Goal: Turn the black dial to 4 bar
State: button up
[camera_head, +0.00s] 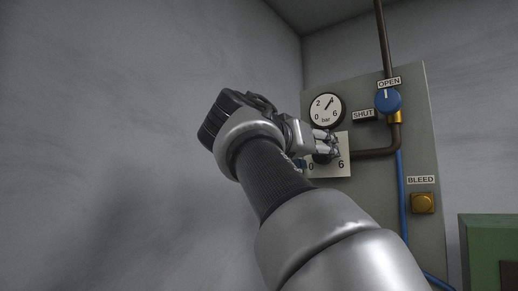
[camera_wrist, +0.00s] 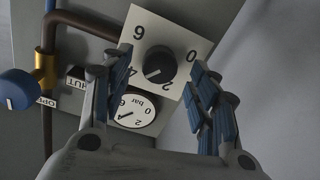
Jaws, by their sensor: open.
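The black dial (camera_wrist: 159,64) sits on a white scale plate (camera_wrist: 172,28) in the wrist view, which shows the scale upside down. The dial's pale mark points down-left, on the side of the 4; I cannot tell whether it is exactly on it. My gripper (camera_wrist: 161,62) is open, with one blue-padded finger on each side of the dial and a visible gap to it. In the head view my gripper (camera_head: 325,144) is in front of the plate (camera_head: 342,152) and covers most of the dial. The bar gauge (camera_head: 325,110) has its needle pointing up-right.
A blue valve knob (camera_head: 388,101) is by the OPEN label, up-right of the plate. A brown pipe (camera_head: 375,153) runs close to the plate's right. A green machine (camera_head: 488,240) stands at far right.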

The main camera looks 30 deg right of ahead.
jog(key=v, duration=0.9)
jog(key=shift+s+a, duration=0.15)
jog(key=shift+a, duration=0.1)
jog(key=s+a+f+n+y, duration=0.2)
jog(key=a+f+n+y, duration=0.1)
jog(key=f, duration=1)
jog(key=s+a+f+n+y, duration=0.2)
jog(key=f+n+y, duration=0.1)
jog(key=f, duration=1)
jog(key=s+a+f+n+y, duration=0.1)
jog(key=a+f+n+y, duration=0.2)
jog(key=f, duration=1)
jog(key=n+y, duration=0.1)
jog(key=y, duration=0.1)
jog(key=shift+s+a+g+y, duration=0.3)
jog(key=shift+s+a, duration=0.05)
jog(key=shift+s, duration=0.05)
jog(key=s+a+f+y, duration=0.1)
jog(key=s+a+f, duration=0.1)
jog(key=f, duration=0.3)
jog(key=s+a+f+g+y, duration=0.1)
jog(key=s+a+f+y, duration=0.1)
jog(key=f, duration=0.4)
jog(key=s+a+f+n+g+y, duration=0.1)
jog(key=s+a+f, duration=0.2)
jog(key=s+f, duration=0.2)
jog(key=shift+s+a+f+y, duration=0.25)
jog(key=shift+a+y, duration=0.05)
jog(key=shift+a, duration=0.05)
